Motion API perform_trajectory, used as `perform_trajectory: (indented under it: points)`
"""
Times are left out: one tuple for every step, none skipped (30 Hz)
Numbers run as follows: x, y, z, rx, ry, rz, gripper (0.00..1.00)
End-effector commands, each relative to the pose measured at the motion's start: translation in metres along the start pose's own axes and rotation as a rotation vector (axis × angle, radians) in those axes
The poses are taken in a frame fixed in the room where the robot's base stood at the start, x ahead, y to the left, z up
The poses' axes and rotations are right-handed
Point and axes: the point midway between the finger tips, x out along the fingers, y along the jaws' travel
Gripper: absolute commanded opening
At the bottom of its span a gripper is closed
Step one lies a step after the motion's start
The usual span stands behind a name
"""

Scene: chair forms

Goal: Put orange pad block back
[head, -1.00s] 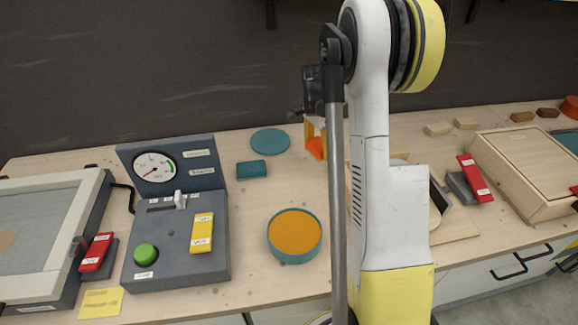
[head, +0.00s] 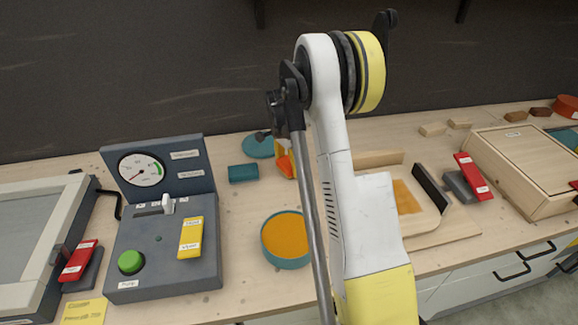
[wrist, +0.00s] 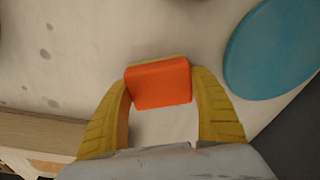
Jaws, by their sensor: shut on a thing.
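The orange pad block (wrist: 160,84) sits between the two yellow fingers of my gripper (wrist: 162,78) in the wrist view. My gripper is shut on it. In the head view the block (head: 286,166) shows small beside my arm, over the back of the bench near the teal disc (head: 258,146). My arm partly hides the gripper (head: 284,158) there. Whether the block touches the bench is hard to tell.
A teal round dish with an orange inside (head: 286,240) stands in front of the gripper. A teal block (head: 243,173) lies to the left. A grey gauge box (head: 165,250) is further left. A wooden frame (head: 430,225) with an orange patch is right, partly behind my arm.

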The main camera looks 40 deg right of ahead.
Motion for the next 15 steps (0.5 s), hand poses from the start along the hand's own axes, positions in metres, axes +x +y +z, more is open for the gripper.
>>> perform_trajectory:
  points:
    - [0.001,0.0,0.0,0.0,0.0,0.0,0.37]
    - [0.0021,0.0,0.0002,0.0,0.0,0.0,0.37]
    - [0.0037,0.0,0.0003,0.0,0.0,0.0,0.37]
    - [0.0047,0.0,0.0005,0.0,0.0,0.0,0.37]
    - [0.0037,0.0,0.0004,0.0,0.0,0.0,0.79]
    - [0.0034,0.0,0.0003,0.0,0.0,0.0,0.91]
    - [0.0033,0.0001,0.0003,0.0,0.0,0.0,0.94]
    - [0.0032,0.0001,0.0003,0.0,0.0,0.0,0.94]
    - [0.0032,0.0001,0.0003,0.0,0.0,0.0,0.94]
    - [0.0032,0.0001,0.0003,0.0,0.0,0.0,0.94]
    - [0.0032,0.0001,0.0003,0.0,0.0,0.0,0.94]
    - [0.0032,0.0001,0.0003,0.0,0.0,0.0,0.94]
    - [0.0031,0.0001,0.0003,0.0,0.0,0.0,0.94]
    - [0.0031,0.0001,0.0003,0.0,0.0,0.0,0.94]
    - [0.0026,0.0001,0.0002,0.0,0.0,0.0,0.94]
